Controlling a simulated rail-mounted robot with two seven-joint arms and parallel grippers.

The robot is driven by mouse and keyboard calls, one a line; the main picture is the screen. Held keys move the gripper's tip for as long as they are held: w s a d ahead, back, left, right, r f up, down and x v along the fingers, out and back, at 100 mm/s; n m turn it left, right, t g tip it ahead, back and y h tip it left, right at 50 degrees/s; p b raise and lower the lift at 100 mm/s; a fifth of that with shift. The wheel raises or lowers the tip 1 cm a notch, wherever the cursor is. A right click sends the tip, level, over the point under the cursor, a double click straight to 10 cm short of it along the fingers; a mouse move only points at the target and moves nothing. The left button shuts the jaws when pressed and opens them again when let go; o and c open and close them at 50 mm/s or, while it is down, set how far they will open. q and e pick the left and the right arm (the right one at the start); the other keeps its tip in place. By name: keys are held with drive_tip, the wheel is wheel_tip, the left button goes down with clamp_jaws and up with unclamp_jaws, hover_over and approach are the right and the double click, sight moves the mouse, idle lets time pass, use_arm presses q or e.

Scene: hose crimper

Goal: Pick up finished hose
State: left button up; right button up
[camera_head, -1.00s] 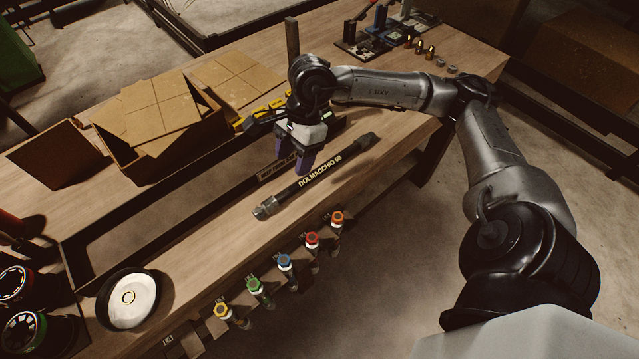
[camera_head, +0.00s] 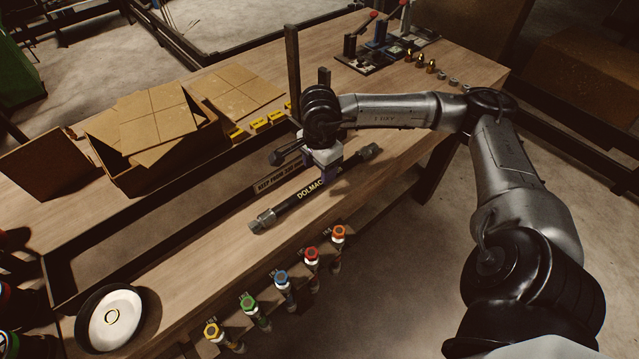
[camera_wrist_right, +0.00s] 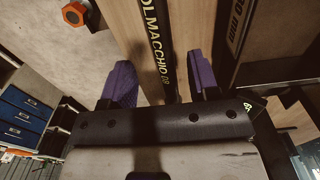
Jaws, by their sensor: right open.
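The finished hose (camera_head: 290,202) is a dark tube with metal end fittings and pale "DOLMACCHIO" lettering. It lies diagonally along the front of the wooden bench in the head view. My right gripper (camera_head: 325,172) is over the middle of the hose and hides part of it. In the right wrist view, the purple fingers of my right gripper (camera_wrist_right: 162,82) are apart, one on each side of the hose (camera_wrist_right: 152,35). I cannot tell whether they touch it. My left gripper is not in view.
Several colour-ringed fittings (camera_head: 282,279) line the bench's front edge. A white round dish (camera_head: 112,320) stands at lower left. An open cardboard box (camera_head: 150,177) is behind the dark frame. Brass parts (camera_head: 420,60) and a tool board (camera_head: 365,62) are at the far end.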

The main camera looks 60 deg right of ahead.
sight(319, 181)
drive_tip(key=shift+w+f+b, duration=0.1)
drive_tip(key=shift+f+b, duration=0.3)
drive_tip(key=shift+f, duration=2.3)
drive_tip(key=shift+d, duration=0.1)
drive_tip(key=shift+c, duration=0.3)
clamp_jaws()
drive_tip(key=shift+r, duration=0.1)
